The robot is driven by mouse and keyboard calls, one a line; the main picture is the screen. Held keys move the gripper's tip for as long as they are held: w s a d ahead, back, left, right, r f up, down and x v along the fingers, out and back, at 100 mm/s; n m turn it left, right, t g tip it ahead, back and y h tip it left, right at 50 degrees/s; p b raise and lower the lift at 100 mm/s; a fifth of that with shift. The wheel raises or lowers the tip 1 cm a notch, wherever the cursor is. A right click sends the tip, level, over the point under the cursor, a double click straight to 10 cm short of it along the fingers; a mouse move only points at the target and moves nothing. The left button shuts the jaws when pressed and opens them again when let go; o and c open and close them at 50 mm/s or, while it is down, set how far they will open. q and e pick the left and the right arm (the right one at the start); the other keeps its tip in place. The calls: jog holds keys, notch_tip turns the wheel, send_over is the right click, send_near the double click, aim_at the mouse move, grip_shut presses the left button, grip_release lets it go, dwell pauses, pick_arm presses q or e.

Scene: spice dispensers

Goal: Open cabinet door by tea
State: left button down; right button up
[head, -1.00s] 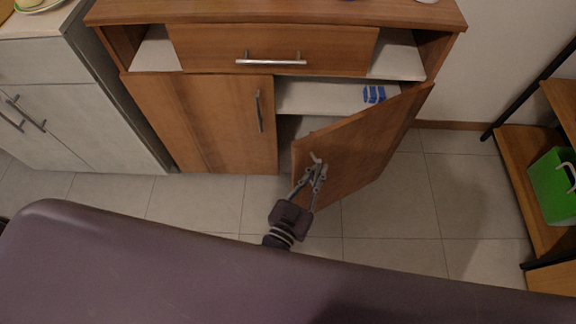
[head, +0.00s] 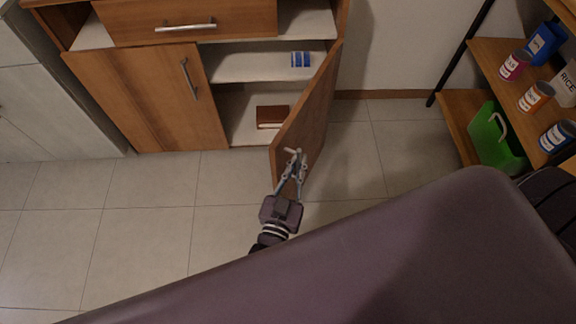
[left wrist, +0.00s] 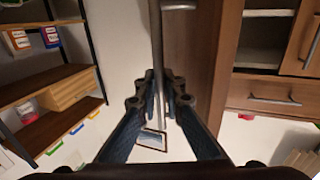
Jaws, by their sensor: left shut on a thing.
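The right wooden cabinet door (head: 314,112) stands wide open, swung out toward me and seen nearly edge-on. My left gripper (head: 292,168) is at the door's free edge, shut on its metal handle (head: 291,152). In the left wrist view the long handle bar (left wrist: 157,45) runs between the fingers of my left gripper (left wrist: 160,85), beside the wooden door. Inside the open cabinet, small blue and white containers (head: 300,59) stand on the upper shelf and a brown box (head: 272,116) lies below. I cannot read whether either is tea. My right gripper is out of view.
The left cabinet door (head: 150,95) and the drawer (head: 185,22) are shut. A rack (head: 490,55) at the right holds several labelled cans and a green bin (head: 496,138). Tiled floor (head: 130,215) is clear in front of the cabinet.

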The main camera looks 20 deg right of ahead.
pick_arm(q)
jog(key=shift+s+d, duration=0.15)
jog(key=shift+d, duration=0.1)
jog(key=c, duration=2.3)
grip_release()
jog(key=shift+c, duration=0.2)
jog(key=v, duration=1.2)
